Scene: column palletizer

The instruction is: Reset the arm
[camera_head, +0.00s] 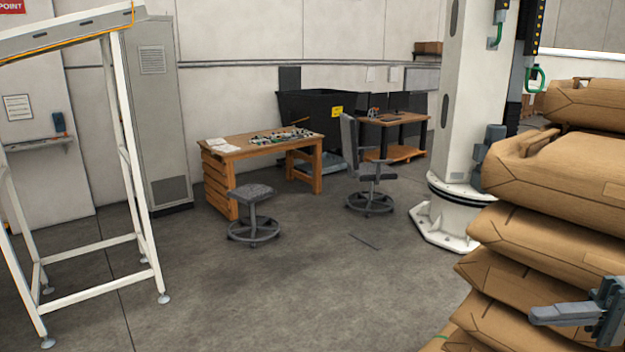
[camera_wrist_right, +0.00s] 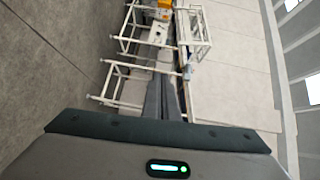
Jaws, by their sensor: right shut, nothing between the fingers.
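My right gripper (camera_head: 566,315) is at the lower right of the head view, in front of the stack of brown paper sacks (camera_head: 545,240). Its grey fingers point left and are shut, with nothing held. In the right wrist view the closed fingers (camera_wrist_right: 170,100) show at the middle, above the dark edge of the gripper body. I cannot tell from the head view whether the gripper touches the sacks. My left gripper is not in view.
A white conveyor frame (camera_head: 130,160) stands at the left. A wooden workbench (camera_head: 262,146), a grey stool (camera_head: 252,194) and an office chair (camera_head: 366,170) stand farther back. A white column (camera_head: 462,100) stands behind the sacks.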

